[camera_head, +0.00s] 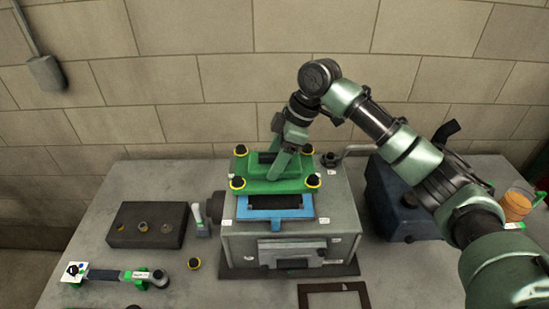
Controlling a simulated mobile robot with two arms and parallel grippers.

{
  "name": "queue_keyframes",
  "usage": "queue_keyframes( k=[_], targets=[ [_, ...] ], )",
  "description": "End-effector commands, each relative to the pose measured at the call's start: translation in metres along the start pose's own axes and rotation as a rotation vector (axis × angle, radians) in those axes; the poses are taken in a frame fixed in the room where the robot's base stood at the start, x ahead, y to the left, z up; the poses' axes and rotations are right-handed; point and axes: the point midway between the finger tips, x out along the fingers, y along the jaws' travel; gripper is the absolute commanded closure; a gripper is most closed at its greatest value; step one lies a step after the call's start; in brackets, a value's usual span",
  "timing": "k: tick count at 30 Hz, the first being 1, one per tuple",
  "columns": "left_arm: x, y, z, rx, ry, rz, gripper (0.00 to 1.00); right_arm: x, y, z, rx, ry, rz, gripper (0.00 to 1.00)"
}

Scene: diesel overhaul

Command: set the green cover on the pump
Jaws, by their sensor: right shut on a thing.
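The green cover (262,186) is a flat plate with a raised middle and a black, yellow-ringed knob at each corner. My right gripper (283,163) is shut on its raised middle from above. The cover is over the rear part of the top of the grey pump (270,242). A blue frame (273,216) around a dark opening shows on the pump top, just in front of the cover. I cannot tell whether the cover touches the pump or hangs slightly above it. My left gripper is not in view.
A black block with holes (147,225) and a green-and-black tool (118,276) lie on the left of the grey table (200,290). A loose yellow-ringed knob (194,263) is left of the pump. A dark blue case (392,200) and an orange-filled cup (516,206) stand right.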

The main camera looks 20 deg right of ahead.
Motion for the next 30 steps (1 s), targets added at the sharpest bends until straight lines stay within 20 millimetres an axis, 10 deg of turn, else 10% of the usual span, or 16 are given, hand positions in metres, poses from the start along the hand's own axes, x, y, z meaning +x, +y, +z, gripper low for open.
queue_keyframes(
  k=[11,30],
  targets=[
    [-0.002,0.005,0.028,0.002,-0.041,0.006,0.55,0.03,0.0,0.013,0.002,0.002,0.0,0.93],
    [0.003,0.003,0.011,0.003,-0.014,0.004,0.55,0.063,0.001,0.025,0.0,0.003,0.003,0.93]
  ],
)
